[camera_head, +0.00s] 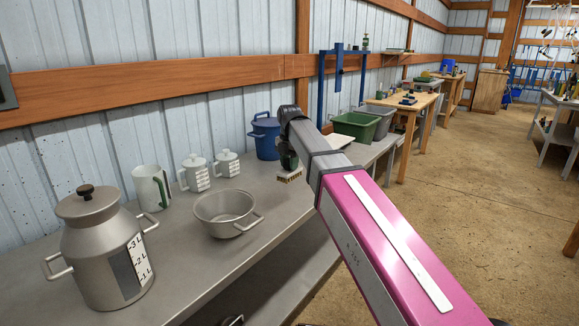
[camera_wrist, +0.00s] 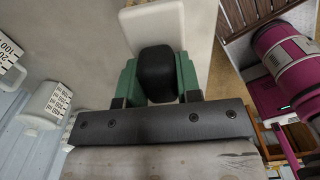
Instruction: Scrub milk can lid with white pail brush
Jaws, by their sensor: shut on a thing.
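The metal milk can (camera_head: 78,256) stands upright at the near left of the grey bench. Its domed lid (camera_head: 84,205) with a dark knob is on top. My gripper (camera_head: 287,158) is over the back right of the bench, well away from the can. In the wrist view, the green fingers of my gripper (camera_wrist: 158,78) are shut on the black grip of the white brush (camera_wrist: 165,25). Its tan bristles (camera_head: 290,178) point down close to the bench top; I cannot tell whether they touch it. The can does not show in the wrist view.
A metal bowl with handles (camera_head: 226,213) stands between the can and my gripper. A jug (camera_head: 150,187) and two graduated pots (camera_head: 195,173) line the wall side. A blue lidded pot (camera_head: 265,138) stands just behind my gripper. The bench front (camera_head: 190,270) is bare.

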